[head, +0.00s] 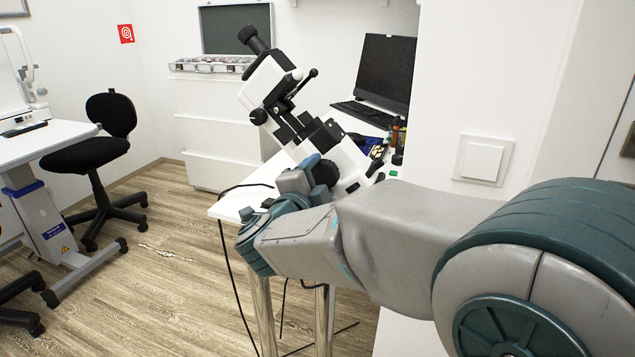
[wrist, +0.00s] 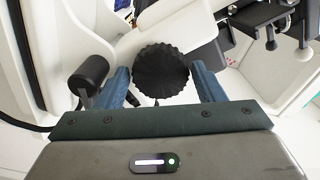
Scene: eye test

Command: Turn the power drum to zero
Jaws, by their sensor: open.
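The lensmeter (head: 345,152) is a white and black instrument tilted on the white table. Its power drum appears to be the black ribbed round knob (wrist: 161,70) on its side; the knob also shows in the head view (head: 326,173), partly behind my gripper. My gripper (wrist: 160,78) is open, with one blue finger to the left of the knob and one to the right. The knob lies between the fingers, with a small gap visible on each side. In the head view my gripper (head: 306,172) is close against the instrument's lower part. No scale reading is legible.
A black cylindrical handle (wrist: 88,74) is close beside the left finger. The white table (head: 245,201) also carries a laptop (head: 385,72) and small bottles (head: 397,135). A black chair (head: 92,150) and another instrument table (head: 45,137) stand to the left. Cables hang at the table edge.

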